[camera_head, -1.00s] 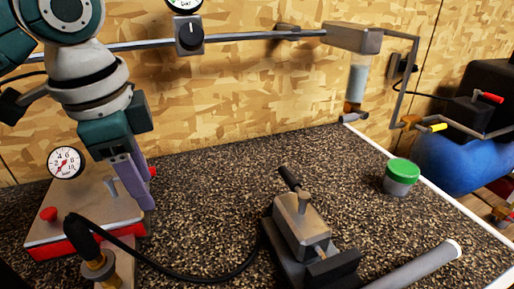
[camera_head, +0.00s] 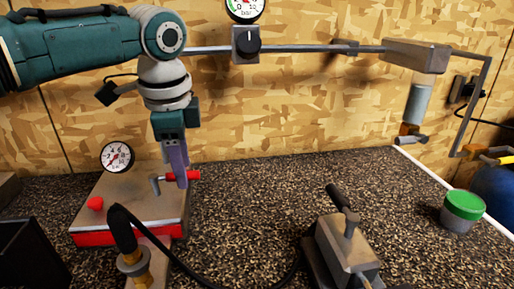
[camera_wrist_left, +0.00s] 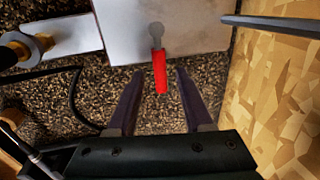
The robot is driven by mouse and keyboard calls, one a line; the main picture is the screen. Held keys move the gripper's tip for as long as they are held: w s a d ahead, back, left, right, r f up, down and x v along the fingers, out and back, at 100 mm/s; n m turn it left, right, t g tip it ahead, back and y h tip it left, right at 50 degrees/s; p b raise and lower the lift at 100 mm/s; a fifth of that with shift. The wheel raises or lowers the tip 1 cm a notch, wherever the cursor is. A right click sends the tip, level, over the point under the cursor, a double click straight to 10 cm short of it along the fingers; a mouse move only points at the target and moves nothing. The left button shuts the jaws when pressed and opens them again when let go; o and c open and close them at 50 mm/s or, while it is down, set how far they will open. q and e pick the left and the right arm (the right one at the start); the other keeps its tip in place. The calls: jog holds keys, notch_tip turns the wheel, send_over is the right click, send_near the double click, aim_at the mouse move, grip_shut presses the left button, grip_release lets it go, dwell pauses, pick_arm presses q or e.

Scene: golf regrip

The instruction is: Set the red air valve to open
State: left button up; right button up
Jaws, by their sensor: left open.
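The red air valve has a red lever (camera_head: 188,175) at the right back of a beige metal box with a red base (camera_head: 128,206). In the left wrist view the lever (camera_wrist_left: 160,72) starts at a grey round pivot on the metal plate and sticks out past its edge. My left gripper (camera_head: 180,182) points down at the lever. In the left wrist view its two fingers (camera_wrist_left: 159,75) are apart, one on each side of the lever, with gaps between. The fingers partly hide the lever in the head view. My right gripper is not in view.
The box carries a pressure gauge (camera_head: 117,157) and a red knob (camera_head: 95,204). A black hose with a brass fitting (camera_head: 132,260) stands in front. A vise (camera_head: 345,245) and a green-lidded jar (camera_head: 462,211) are to the right. A rail (camera_head: 310,48) runs along the wooden wall.

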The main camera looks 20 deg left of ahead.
pick_arm(q)
jog(key=shift+f, duration=0.25)
grip_shut()
dwell(1.4)
